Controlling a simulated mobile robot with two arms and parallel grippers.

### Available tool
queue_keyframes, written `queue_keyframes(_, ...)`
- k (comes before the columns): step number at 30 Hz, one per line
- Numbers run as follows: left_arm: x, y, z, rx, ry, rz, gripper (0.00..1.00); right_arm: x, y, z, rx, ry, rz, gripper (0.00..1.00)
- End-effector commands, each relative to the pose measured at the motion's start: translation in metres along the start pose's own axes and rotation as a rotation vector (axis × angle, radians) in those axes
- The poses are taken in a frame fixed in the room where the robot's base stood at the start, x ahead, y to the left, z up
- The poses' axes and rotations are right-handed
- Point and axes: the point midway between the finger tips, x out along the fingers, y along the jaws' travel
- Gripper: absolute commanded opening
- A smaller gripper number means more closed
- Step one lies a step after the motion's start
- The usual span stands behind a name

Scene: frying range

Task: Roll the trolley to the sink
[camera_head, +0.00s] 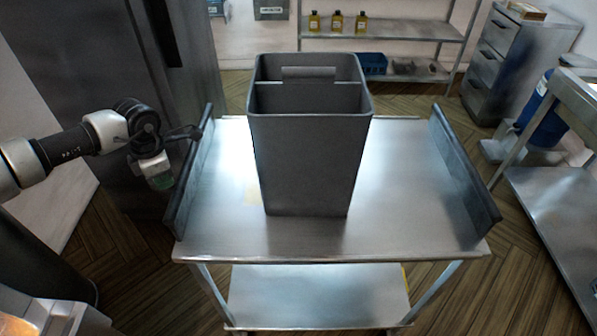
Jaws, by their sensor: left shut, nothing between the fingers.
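The trolley (408,190) stands right in front of me, a steel cart with a flat top, dark raised side panels and a lower shelf (318,296). A tall grey two-compartment bin (308,160) stands upright on its top. My left gripper (196,132) is shut and empty, at the upper end of the trolley's left side panel (190,180); I cannot tell whether it touches the panel. My right gripper is not in view. I cannot make out a sink in this view.
A steel shelf unit (400,30) with several yellow bottles stands at the back. A drawer cabinet (510,60) is at the back right. A steel table (562,215) and a blue barrel (543,118) stand on the right. Wooden floor (420,105) is clear behind the trolley.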

Motion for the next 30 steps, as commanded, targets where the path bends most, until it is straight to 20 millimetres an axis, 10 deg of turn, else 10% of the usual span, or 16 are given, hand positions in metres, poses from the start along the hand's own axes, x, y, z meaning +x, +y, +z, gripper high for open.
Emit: queue_keyframes(30,0.047,-0.001,0.001,0.002,0.000,-0.002,0.00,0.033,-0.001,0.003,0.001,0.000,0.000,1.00)
